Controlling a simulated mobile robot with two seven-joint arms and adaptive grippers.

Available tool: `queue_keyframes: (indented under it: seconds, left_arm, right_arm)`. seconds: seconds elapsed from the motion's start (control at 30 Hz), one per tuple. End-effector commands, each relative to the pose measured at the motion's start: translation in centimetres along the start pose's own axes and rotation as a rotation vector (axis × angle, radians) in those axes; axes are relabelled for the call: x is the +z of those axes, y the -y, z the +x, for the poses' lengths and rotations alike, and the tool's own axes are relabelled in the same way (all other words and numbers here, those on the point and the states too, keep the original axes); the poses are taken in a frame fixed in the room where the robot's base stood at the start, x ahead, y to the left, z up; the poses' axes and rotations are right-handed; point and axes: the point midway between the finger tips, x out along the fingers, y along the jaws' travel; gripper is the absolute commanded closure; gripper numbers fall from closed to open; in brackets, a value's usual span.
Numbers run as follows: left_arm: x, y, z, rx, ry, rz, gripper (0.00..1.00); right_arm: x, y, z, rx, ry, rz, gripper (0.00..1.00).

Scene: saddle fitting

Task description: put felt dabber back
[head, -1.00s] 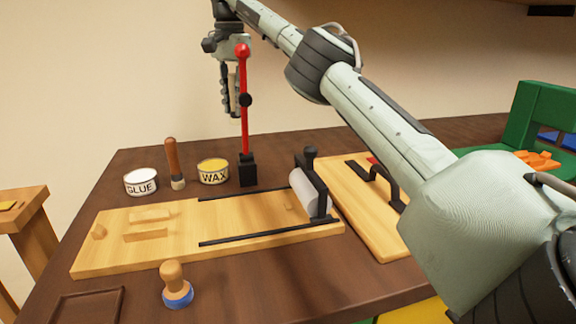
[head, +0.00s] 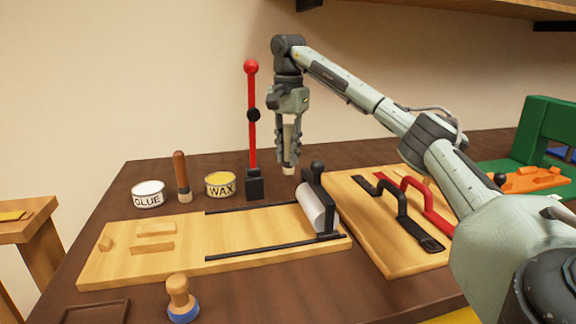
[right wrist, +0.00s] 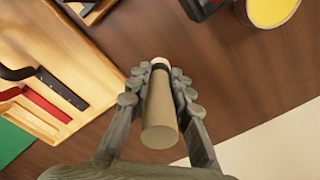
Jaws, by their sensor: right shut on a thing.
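My right gripper (head: 289,158) points down and is shut on a pale beige cylinder with a dark band and a whitish end, which looks like the felt dabber (head: 288,134). The dabber is upright, to the right of the red lever and behind the roller. I cannot tell whether its lower end touches the table. In the right wrist view the dabber (right wrist: 160,115) sits between both fingers (right wrist: 155,82), its whitish end pointing toward the bare brown tabletop. My left gripper is not in view.
A red lever (head: 252,120) stands left of the gripper, with wax (head: 220,185) and glue (head: 148,194) tins and a wooden-handled brush (head: 181,175). A roller board (head: 180,262), a blue-based stamp (head: 180,300), a dark tray (head: 95,312) and a handle board (head: 375,235) are in front.

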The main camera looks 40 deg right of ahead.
Motion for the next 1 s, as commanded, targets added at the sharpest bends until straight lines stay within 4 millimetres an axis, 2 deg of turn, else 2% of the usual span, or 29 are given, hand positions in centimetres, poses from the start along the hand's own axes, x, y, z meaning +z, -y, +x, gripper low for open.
queue_keyframes:
  seconds: [0.2,0.47,0.5,0.67,1.0]
  left_arm:
    - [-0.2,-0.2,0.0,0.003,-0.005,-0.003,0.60]
    - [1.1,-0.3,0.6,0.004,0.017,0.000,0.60]
    - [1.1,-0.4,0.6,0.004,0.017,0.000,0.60]
    - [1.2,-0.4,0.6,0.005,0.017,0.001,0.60]
    - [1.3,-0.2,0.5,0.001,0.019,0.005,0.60]
  right_arm:
    - [0.0,-0.1,3.1,0.002,0.001,0.002,1.00]
    - [0.0,0.0,3.3,0.001,0.001,0.002,1.00]
    - [0.0,0.0,3.4,0.001,0.001,0.002,0.78]
    - [0.0,0.0,3.4,0.001,0.000,0.002,0.59]
    - [0.0,0.0,3.0,-0.001,0.000,0.001,0.59]
